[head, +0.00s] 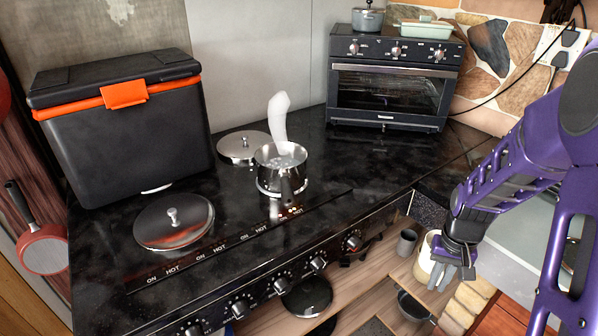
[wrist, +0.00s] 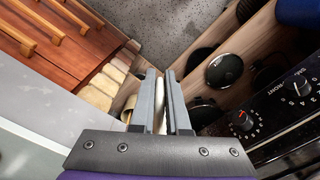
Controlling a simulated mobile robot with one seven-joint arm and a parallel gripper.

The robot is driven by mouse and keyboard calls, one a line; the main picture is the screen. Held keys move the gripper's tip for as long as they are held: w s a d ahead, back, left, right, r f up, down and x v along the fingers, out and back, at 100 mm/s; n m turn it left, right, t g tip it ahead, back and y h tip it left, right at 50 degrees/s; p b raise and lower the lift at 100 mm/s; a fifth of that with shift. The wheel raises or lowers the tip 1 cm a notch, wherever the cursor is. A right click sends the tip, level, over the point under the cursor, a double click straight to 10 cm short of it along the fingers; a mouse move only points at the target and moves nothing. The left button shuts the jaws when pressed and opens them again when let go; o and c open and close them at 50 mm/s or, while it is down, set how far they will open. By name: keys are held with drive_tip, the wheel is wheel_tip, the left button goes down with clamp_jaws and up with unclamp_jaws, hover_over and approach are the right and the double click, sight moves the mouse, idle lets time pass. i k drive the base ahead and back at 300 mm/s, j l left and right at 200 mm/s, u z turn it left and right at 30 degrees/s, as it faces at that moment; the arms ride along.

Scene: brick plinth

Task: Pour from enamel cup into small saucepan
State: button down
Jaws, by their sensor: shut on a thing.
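The small saucepan (head: 281,170) is a shiny metal pan standing upright on the black hob, with its handle towards the front. Pale stuff shows inside it. My gripper (head: 458,272) is low at the right, in front of the counter and well apart from the saucepan. In the wrist view its two fingers (wrist: 162,92) are closed on a thin white edge (wrist: 161,113). This looks like the wall of the enamel cup, a cream-white thing (head: 427,262) beside the fingers in the head view. The cup's contents and most of its shape are hidden.
A black cooler with an orange latch (head: 125,93) and a toaster oven (head: 390,85) stand at the back. Round lids (head: 174,220) lie on the hob. A white elongated shape (head: 278,117) rises behind the saucepan. Shelves with pots (head: 307,297) lie below the counter.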

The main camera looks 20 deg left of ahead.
sight(282, 164)
drive_tip(key=l+u, duration=0.15)
drive_tip(key=u, duration=0.2)
drive_tip(key=l+u, duration=0.15)
drive_tip(key=u, duration=0.2)
